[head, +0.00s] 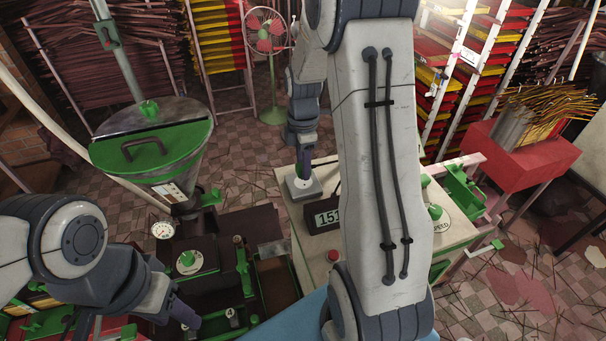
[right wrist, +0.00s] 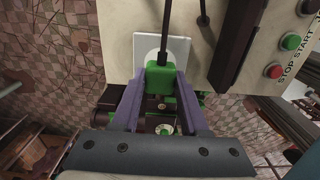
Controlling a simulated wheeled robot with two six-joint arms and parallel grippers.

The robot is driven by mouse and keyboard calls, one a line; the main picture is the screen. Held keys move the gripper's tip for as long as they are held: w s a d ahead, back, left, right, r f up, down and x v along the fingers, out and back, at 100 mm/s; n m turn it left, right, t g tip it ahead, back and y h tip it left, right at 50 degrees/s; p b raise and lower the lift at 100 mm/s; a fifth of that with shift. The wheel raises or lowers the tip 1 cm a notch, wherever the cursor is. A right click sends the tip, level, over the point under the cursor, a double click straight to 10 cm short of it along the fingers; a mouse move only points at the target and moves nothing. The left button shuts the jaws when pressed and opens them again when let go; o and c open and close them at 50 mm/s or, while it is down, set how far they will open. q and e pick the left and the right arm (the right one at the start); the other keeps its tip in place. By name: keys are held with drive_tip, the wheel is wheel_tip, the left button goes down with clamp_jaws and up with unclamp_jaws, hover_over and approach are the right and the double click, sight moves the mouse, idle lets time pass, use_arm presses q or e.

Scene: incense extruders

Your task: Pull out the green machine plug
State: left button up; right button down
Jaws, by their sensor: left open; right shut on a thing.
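The green machine plug (right wrist: 160,80) shows in the right wrist view between the two purple fingers of my right gripper (right wrist: 158,98), which is shut on it. The plug is in front of the square white socket plate (right wrist: 174,46); I cannot tell how deep it sits. In the head view my right gripper (head: 303,170) points down at the socket plate (head: 303,190) on the cream control cabinet, and its fingers hide the plug. My left gripper (head: 182,314) is open and empty at the lower left, low over the green and dark machine.
The cabinet (head: 440,260) carries a display (head: 327,218) and a red button (head: 333,256). A hopper with a green lid (head: 170,150) stands at the left. A red table (head: 520,160) with incense sticks is at the right. My right arm covers the middle of the head view.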

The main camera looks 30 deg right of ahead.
drive_tip(key=shift+r+p, duration=1.2)
drive_tip(key=shift+r, duration=0.3)
